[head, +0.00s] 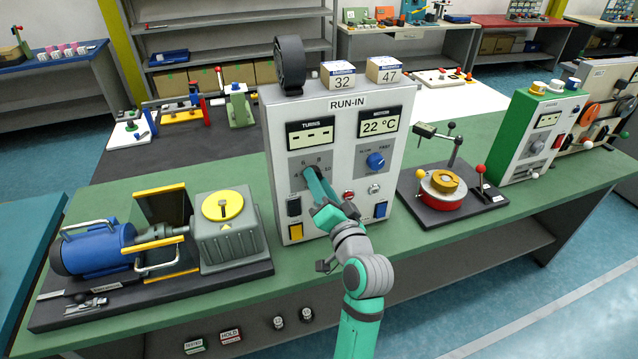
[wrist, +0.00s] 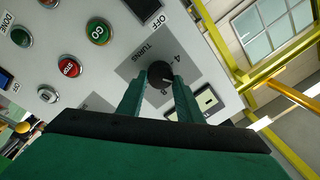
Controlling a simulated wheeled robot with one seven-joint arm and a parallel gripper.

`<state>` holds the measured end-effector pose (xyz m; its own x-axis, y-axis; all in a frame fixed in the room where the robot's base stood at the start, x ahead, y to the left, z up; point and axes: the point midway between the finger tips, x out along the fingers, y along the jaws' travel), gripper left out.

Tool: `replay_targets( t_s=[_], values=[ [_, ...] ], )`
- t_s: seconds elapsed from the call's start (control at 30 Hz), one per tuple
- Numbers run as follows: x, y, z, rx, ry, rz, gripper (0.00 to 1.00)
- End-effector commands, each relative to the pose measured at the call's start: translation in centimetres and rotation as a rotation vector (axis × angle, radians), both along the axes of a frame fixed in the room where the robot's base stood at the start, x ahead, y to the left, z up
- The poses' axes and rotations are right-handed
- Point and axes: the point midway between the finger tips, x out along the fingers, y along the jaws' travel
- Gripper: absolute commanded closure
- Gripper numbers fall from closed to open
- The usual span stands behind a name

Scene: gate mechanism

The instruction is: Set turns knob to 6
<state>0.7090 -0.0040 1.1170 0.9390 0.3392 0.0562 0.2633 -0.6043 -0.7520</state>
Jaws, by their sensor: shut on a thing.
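The grey RUN-IN box (head: 345,115) stands on the green bench. Its TURNS knob (wrist: 160,76) is dark and round, with printed numbers around it; a 4 and an 8 show in the wrist view. My gripper (head: 308,172) reaches the knob from the front and covers most of it in the head view. In the wrist view my gripper (wrist: 160,82) has one green finger on each side of the knob and is shut on it. I cannot clearly tell which number the knob points to. The TURNS display (head: 311,134) shows dashes.
A blue knob (head: 375,160) sits right of the TURNS knob, above red and pale buttons. A motor with a gearbox (head: 228,230) stands left of the box. A red round fixture (head: 442,190) on a dark plate stands to the right.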

Motion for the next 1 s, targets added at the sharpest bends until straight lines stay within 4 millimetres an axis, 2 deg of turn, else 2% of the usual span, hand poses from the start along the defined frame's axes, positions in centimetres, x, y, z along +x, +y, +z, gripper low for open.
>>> replay_targets(
  t_s=[0.17,0.2,0.27,0.3,0.67,0.77,1.0],
  values=[
    [0.0,0.0,0.0,-0.001,0.000,-0.001,0.90],
    [0.0,0.0,0.0,-0.001,0.000,-0.001,0.65],
    [0.0,0.0,0.0,-0.001,0.001,0.000,0.51],
    [0.0,0.0,0.0,-0.001,0.000,-0.001,0.49],
    [-0.5,-0.2,-0.1,-0.002,-0.001,-0.002,0.49],
    [-1.5,-0.7,-0.2,-0.003,0.001,-0.002,0.49],
    [-5.7,-2.2,-0.4,-0.002,0.000,-0.004,0.49]
  ],
)
